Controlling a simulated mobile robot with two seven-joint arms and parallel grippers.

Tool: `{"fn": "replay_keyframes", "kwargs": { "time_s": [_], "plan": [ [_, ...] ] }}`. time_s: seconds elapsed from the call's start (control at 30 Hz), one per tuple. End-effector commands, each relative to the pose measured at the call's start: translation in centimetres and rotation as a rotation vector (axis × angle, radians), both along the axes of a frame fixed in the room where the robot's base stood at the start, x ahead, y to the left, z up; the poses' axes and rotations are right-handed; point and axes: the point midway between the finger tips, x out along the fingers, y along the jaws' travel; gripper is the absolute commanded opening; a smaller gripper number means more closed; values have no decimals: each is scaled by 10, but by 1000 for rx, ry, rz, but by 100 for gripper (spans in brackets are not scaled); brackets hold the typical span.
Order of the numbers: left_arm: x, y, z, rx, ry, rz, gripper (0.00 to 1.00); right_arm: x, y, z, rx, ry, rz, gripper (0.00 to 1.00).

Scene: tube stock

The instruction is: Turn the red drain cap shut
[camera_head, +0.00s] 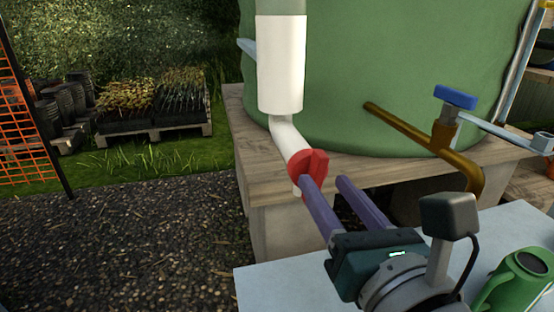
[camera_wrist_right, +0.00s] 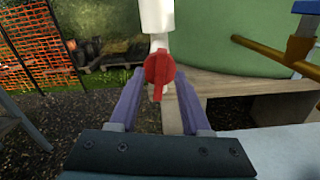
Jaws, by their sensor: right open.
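The red drain cap (camera_head: 309,171) sits at the lower end of a white pipe (camera_head: 282,70) beside a large green tank (camera_head: 355,90). In the right wrist view the cap (camera_wrist_right: 158,69) is round with a raised upright bar across its face. My right gripper (camera_head: 325,181) is open, its two purple fingers pointing at the cap. In the right wrist view the right gripper's fingers (camera_wrist_right: 158,76) lie apart to the left and right of the cap, somewhat below its middle. I cannot tell whether a finger touches it. My left gripper is not in view.
A brass pipe with a blue-handled tap (camera_head: 455,97) juts out at the right. A wooden platform (camera_head: 262,150) bears the tank. Gravel (camera_head: 110,240) lies open at the left.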

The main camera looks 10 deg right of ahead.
Motion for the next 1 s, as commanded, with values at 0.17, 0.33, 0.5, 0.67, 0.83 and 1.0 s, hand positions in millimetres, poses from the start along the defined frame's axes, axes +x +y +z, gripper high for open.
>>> {"fn": "replay_keyframes", "kwargs": {
  "time_s": [0.17,0.33,0.5,0.67,0.83,1.0],
  "plan": [
    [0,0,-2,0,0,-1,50,18,0,0,0,-1,-1,48],
    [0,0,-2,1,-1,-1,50,21,0,0,1,1,-1,48],
    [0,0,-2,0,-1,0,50,21,0,0,1,0,-1,44],
    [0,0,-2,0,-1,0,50,21,0,0,1,0,-1,26],
    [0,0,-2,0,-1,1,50,21,0,0,1,0,-1,7],
    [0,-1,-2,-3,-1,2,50,21,0,0,1,0,-1,0]
  ]
}}
